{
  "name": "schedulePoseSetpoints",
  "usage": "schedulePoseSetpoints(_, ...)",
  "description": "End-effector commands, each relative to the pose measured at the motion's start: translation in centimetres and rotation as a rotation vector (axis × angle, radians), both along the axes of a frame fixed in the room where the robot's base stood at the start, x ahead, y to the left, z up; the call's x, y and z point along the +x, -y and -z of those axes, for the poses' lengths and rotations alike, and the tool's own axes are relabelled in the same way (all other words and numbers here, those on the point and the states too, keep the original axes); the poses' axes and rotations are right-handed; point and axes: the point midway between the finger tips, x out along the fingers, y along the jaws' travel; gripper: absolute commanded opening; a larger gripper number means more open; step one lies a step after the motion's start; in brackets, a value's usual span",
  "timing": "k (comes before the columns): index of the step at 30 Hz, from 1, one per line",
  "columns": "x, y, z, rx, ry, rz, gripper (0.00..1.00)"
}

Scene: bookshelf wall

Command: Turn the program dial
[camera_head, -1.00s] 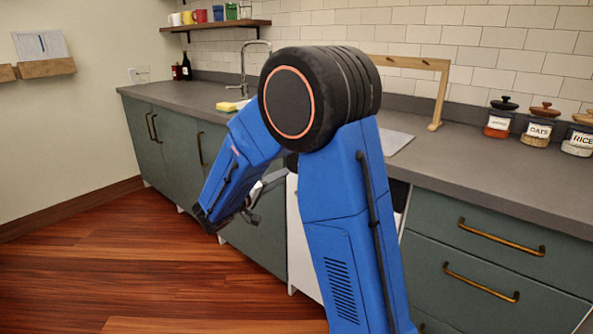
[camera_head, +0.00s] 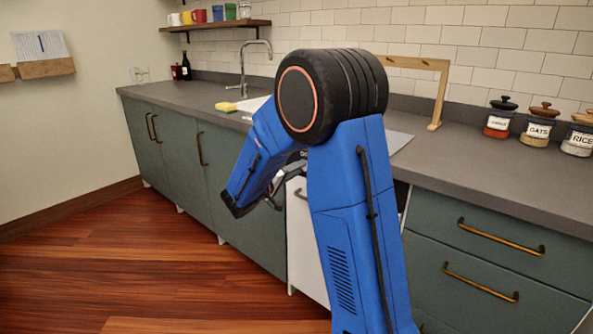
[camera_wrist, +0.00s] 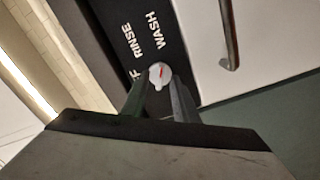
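The program dial (camera_wrist: 160,75) is a small round white knob with a red mark, on a black panel (camera_wrist: 110,25) in the wrist view. The panel reads RINSE and WASH, with part of another word ending in F. My gripper (camera_wrist: 163,82) reaches up to the dial, with one finger on each side of it. A gap shows between the fingers, and I see no clear grip on the dial. In the head view the white appliance (camera_head: 307,240) stands under the counter, partly behind my arm. The dial and fingertips are hidden there.
A metal handle (camera_wrist: 229,35) stands out from the white front, right of the dial. The grey counter (camera_head: 480,170) runs above the appliance, with green cabinets (camera_head: 180,165) to the left and drawers (camera_head: 480,265) to the right. The wooden floor (camera_head: 150,260) is clear.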

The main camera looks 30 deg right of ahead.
Motion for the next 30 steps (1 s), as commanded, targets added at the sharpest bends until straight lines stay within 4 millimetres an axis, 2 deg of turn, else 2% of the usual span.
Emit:
schedulePoseSetpoints(1,0.00,-0.01,0.00,0.000,0.000,0.000,0.22)
schedulePoseSetpoints(3,-0.01,-0.01,-0.01,0.000,0.000,0.000,0.05)
schedulePoseSetpoints(4,-0.01,-0.01,-0.01,0.000,0.000,0.000,0.00)
schedulePoseSetpoints(17,0.00,-0.02,0.03,-0.016,-0.043,0.000,0.00)
schedulePoseSetpoints(23,0.02,-0.03,0.07,-0.056,-0.150,0.000,0.00)
schedulePoseSetpoints(30,0.04,-0.04,0.15,-0.128,-0.351,0.000,0.00)
